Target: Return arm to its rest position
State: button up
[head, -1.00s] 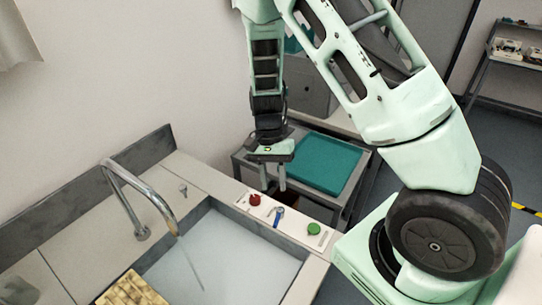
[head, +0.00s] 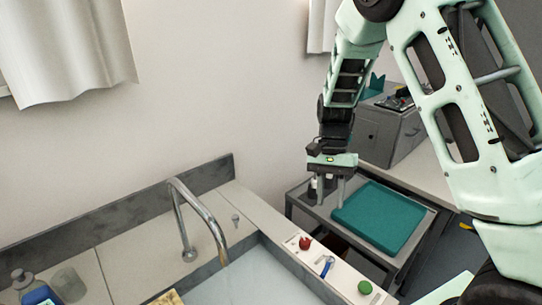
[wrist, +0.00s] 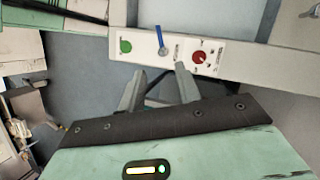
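My gripper (head: 331,196) hangs from my pale green arm, fingers pointing down, in the head view. Its two fingers stand apart with nothing between them, so it is open and empty. In the head view it appears above and beyond the control panel, overlapping the left end of the grey cart. My upper arm links fill the right of the head view.
A curved faucet (head: 200,212) rises over the sink. A teal tray (head: 380,217) lies on the cart. A grey machine (head: 385,135) stands behind.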

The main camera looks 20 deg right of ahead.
jog(key=s+a+r+n+t+b, duration=0.1)
jog(key=s+a+r+n, duration=0.1)
jog(key=s+a+n, duration=0.4)
jog(key=s+a+r+n+t+b, duration=0.1)
jog(key=s+a+r+n, duration=0.15)
jog(key=a, duration=0.65)
jog(key=s+a+n+t+h+b, duration=0.1)
jog(key=s+a+n+t, duration=0.1)
jog(key=s+a+n, duration=0.3)
jog(key=s+n, duration=0.4)
jog(key=s, duration=0.3)
jog(key=shift+s+n+t+h+b, duration=0.25)
jog(key=shift+n+t+h+b, duration=0.05)
jog(key=shift+n+b, duration=0.1)
